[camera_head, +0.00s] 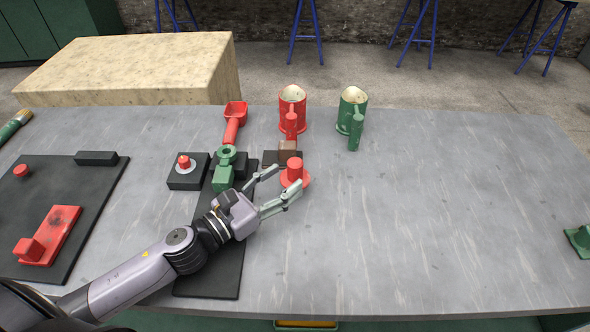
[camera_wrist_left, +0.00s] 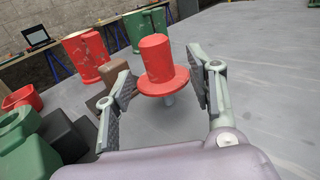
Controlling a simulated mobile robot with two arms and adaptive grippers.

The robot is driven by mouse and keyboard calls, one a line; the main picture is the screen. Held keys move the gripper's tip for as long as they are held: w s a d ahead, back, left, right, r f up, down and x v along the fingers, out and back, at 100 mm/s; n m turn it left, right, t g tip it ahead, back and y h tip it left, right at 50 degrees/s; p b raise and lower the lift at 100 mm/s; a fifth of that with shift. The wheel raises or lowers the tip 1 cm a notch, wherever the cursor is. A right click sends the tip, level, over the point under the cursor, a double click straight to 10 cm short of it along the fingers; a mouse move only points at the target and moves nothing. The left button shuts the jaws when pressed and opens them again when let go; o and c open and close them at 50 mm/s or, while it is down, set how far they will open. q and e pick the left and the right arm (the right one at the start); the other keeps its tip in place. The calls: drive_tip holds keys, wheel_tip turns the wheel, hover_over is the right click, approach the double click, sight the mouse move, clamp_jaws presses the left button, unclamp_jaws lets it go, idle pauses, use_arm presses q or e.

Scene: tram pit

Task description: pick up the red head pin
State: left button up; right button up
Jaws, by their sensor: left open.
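The red head pin (camera_head: 294,172) stands upright on the grey table, with a cylindrical top and a wide round flange. In the left wrist view the red head pin (camera_wrist_left: 161,68) shows a thin pale stem below its flange. My left gripper (camera_head: 283,183) reaches in from the left and is open, with one finger on each side of the pin. In the left wrist view my left gripper (camera_wrist_left: 163,92) has a visible gap to the right finger; the left finger is close to the flange, and I cannot tell whether it touches. My right gripper is not in view.
Just behind are a brown block (camera_head: 287,150), a red mug (camera_head: 292,108) and a green mug (camera_head: 351,112). A green part (camera_head: 223,176), a red scoop (camera_head: 233,122) and a black block (camera_head: 187,178) stand left. The table's right side is mostly clear.

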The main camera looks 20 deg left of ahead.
sight(289, 172)
use_arm(q)
drive_tip(key=w, duration=0.1)
drive_tip(key=w+d+p, duration=0.1)
drive_tip(key=w+r, duration=0.1)
drive_tip(key=shift+w+d, duration=0.2)
drive_tip(key=shift+d, duration=0.1)
drive_tip(key=shift+w+d+f+p, duration=0.15)
drive_tip(key=shift+w+d+p, duration=0.15)
drive_tip(key=shift+w, duration=0.1)
drive_tip(key=shift+s, duration=0.1)
drive_tip(key=shift+c, duration=0.3)
clamp_jaws()
